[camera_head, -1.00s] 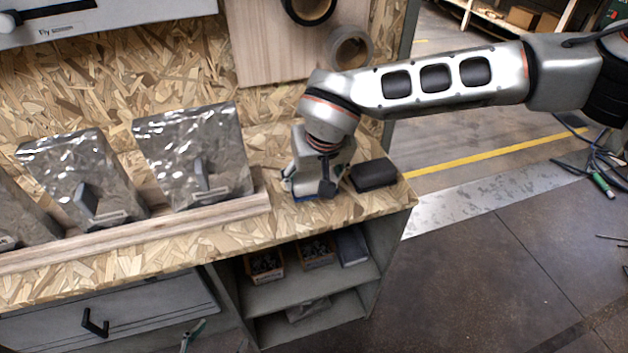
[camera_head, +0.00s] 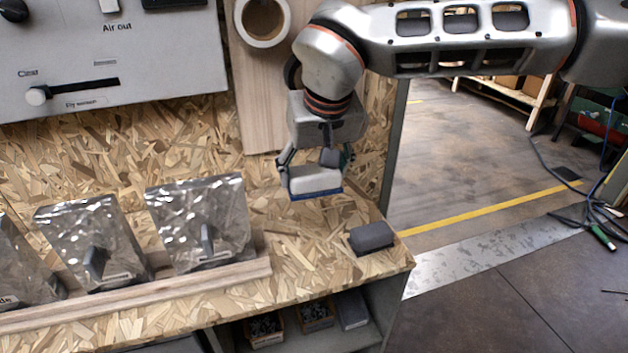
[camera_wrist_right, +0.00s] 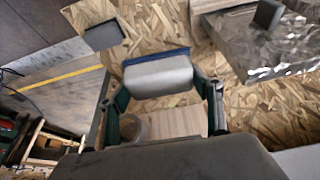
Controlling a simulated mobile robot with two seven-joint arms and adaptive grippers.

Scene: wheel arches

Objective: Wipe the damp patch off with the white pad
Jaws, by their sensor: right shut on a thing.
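The white pad (camera_head: 316,179), with a blue underside, is in my right gripper (camera_head: 317,168). The gripper is shut on it and holds it roughly level above the chipboard bench (camera_head: 310,230). The right wrist view also shows the white pad (camera_wrist_right: 158,75) between the fingers, its blue edge on the far side. I cannot make out a damp patch in either view. My left gripper is not in view.
A dark grey block (camera_head: 371,236) lies on the bench near its right end. Several crinkled metal plates (camera_head: 203,222) lean behind a wooden rail (camera_head: 170,288) at the left. A ring (camera_head: 263,22) sits on the wooden board behind.

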